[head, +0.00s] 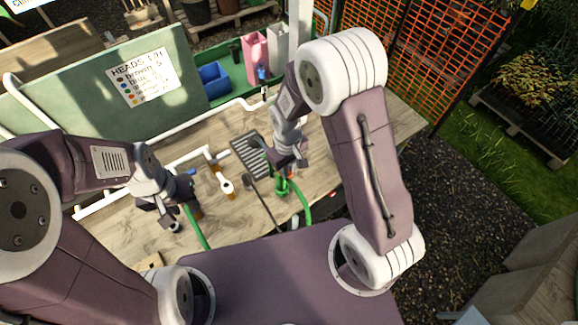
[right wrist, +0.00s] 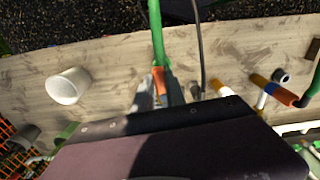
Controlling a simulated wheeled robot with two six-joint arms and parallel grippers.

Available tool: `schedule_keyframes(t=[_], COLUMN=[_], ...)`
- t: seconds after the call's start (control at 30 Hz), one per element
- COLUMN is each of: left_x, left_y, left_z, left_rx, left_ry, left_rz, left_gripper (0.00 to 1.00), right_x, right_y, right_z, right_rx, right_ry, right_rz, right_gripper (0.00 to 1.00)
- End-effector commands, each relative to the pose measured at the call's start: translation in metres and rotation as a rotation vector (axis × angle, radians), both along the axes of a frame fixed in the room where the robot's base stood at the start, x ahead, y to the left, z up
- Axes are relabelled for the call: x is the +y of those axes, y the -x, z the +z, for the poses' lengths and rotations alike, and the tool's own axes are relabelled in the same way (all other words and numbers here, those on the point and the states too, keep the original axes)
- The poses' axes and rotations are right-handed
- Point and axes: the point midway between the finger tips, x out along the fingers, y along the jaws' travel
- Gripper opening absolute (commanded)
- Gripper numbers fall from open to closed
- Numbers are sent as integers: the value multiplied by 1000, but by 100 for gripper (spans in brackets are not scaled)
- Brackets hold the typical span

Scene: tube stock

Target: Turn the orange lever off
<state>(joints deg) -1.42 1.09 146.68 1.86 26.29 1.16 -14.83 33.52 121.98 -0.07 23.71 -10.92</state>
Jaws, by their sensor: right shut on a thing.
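In the right wrist view, an orange piece (right wrist: 160,82) at the end of a green hose (right wrist: 156,35) lies between my right gripper's fingers (right wrist: 162,92), which are shut on it. In the head view, my right gripper (head: 284,163) is over the table near a green fitting (head: 282,187). I cannot tell whether the orange piece is the lever. A white fitting (head: 227,183) with an orange-yellow end stands left of it. My left gripper (head: 168,217) is low over the table by another green hose (head: 194,228); its finger gap is unclear.
White pipes (head: 180,162) run along the wooden table (head: 260,208). A grey grate (head: 249,152), a blue bin (head: 214,80) and a pink container (head: 255,55) are toward the back. A white cup (right wrist: 68,86) stands on bare table in the right wrist view.

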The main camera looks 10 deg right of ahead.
Motion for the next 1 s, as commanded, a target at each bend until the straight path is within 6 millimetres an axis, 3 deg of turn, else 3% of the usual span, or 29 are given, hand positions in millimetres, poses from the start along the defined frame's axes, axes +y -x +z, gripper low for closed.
schedule_keyframes(t=[0.8, 0.83, 0.87, 0.9, 1.0], left_x=[0, 0, 0, 0, 0], left_y=[0, 0, 0, 0, 0], left_z=[0, 0, 0, 0, 0], left_rx=[0, 0, 0, 0, 0], left_ry=[0, 0, 0, 0, 0], left_rz=[0, 0, 0, 0, 0], left_gripper=[36, 36, 36, 36, 36], right_x=[4, 4, 4, 4, 3], right_y=[1, 1, 1, 1, 1], right_z=[0, 0, 0, 0, 0], right_rx=[-1, -1, -1, -1, -1], right_ry=[-2, -2, -2, -2, -2], right_rz=[-104, -104, -104, -104, -104], right_gripper=[0, 24, 33, 38, 38])
